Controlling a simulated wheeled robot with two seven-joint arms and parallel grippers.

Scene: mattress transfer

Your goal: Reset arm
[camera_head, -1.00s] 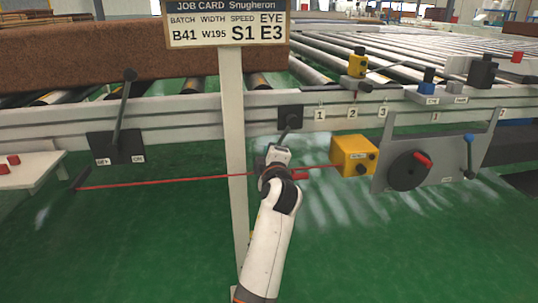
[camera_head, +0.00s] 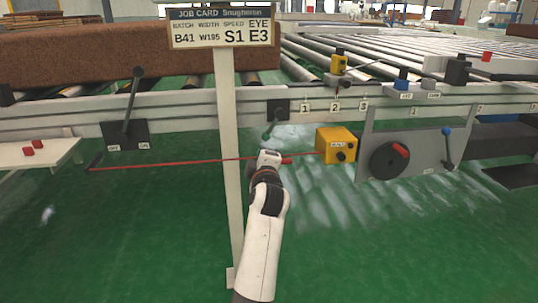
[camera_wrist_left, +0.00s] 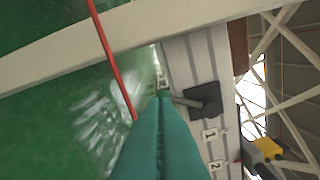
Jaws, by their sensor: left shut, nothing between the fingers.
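My left arm rises from the bottom middle of the head view, with my left gripper (camera_head: 268,155) just right of the white sign post (camera_head: 229,130). In the left wrist view the teal fingers of the gripper (camera_wrist_left: 160,100) are pressed together and hold nothing. Their tips appear close to a short lever (camera_wrist_left: 188,102) on a dark plate; I cannot tell whether they touch it. That plate (camera_head: 278,107) sits on the conveyor rail in the head view. My right gripper is out of view.
A red cord (camera_head: 180,164) runs across near the gripper, also visible in the left wrist view (camera_wrist_left: 106,50). A yellow box (camera_head: 335,145) and a grey panel with a dial (camera_head: 390,160) are to the right. A lever (camera_head: 132,100) is at left. Green floor (camera_head: 130,240) is clear.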

